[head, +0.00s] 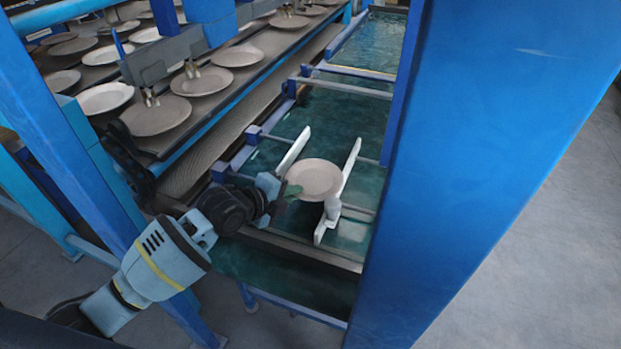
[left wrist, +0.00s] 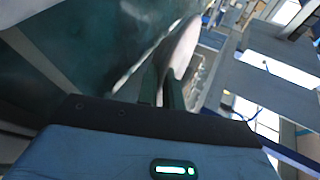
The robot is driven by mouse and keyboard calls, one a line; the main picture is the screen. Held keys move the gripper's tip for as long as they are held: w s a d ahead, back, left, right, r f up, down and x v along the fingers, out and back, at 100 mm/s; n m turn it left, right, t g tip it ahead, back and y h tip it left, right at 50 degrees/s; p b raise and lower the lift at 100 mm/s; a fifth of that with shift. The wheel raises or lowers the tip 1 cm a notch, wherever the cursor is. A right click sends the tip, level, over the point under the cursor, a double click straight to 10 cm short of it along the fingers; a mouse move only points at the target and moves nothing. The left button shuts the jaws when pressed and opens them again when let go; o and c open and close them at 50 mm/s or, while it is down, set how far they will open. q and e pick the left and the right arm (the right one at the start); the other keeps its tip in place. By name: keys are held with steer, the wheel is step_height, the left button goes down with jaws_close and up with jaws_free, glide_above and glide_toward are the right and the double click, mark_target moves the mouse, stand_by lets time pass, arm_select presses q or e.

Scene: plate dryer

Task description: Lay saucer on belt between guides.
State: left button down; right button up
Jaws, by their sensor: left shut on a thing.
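The beige saucer (head: 314,178) is in the head view, above the green belt (head: 265,160) and between the two white guides, left (head: 293,151) and right (head: 350,165). Its right edge overlaps the right guide in the picture. My left gripper (head: 288,190) is shut on the saucer's near left rim. The saucer looks roughly level; I cannot tell whether it touches the belt or guides. In the left wrist view the saucer (left wrist: 183,48) shows edge-on between the dark fingers (left wrist: 162,88). My right gripper is not in view.
A pale bracket (head: 333,208) sits on the right guide. Grey crossbars (head: 345,87) span the belt. A wide blue post (head: 500,130) stands close on the right. A rack (head: 215,105) with several plates runs along the left, behind a blue upright (head: 70,140).

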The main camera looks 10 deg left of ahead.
arm_select(q)
steer(key=shift+f, duration=0.7)
steer(key=shift+f, duration=0.4)
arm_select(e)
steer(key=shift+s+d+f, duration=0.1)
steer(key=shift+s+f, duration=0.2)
arm_select(q)
steer(key=shift+s+f, duration=0.1)
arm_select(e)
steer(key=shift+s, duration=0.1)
arm_select(q)
steer(key=c, duration=1.5)
jaws_free()
steer(key=shift+c, duration=0.2)
